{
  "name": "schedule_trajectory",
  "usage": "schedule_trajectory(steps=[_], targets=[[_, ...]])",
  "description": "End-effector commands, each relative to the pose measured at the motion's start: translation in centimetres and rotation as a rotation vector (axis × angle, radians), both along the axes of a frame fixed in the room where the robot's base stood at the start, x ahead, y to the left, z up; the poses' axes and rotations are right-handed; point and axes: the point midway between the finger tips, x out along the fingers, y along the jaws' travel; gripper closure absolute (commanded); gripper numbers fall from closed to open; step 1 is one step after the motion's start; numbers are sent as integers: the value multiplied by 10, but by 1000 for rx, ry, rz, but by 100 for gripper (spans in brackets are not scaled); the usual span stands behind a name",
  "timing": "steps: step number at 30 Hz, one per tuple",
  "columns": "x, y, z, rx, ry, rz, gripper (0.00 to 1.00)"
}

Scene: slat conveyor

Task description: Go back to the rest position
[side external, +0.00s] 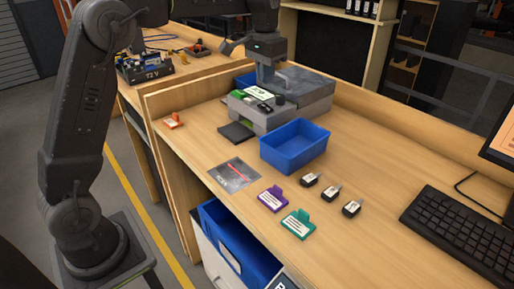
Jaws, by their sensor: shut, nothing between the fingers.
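My gripper (267,82) points down over a grey fixture (307,92) at the back of the wooden bench. It is shut with nothing held. The fingertips are small here and sit close over the fixture; I cannot tell whether they touch it. A green-and-white card and a dark piece (264,107) lie on the fixture's front part, just below my gripper.
A blue bin (295,146) stands in front of the fixture. Several small black-and-white pieces (330,194), a purple holder (272,198), a teal holder (298,224) and a clear bag (234,175) lie nearer. A keyboard (460,235) is at right.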

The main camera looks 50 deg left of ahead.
Motion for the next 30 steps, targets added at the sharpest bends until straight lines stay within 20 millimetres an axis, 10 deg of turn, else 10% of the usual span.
schedule_trajectory(steps=[11,21,30], targets=[[-133,-48,37,15,-209,-3,100],[-250,-73,-3,3,-387,-2,100],[-288,-78,-34,-7,-451,-1,100]])
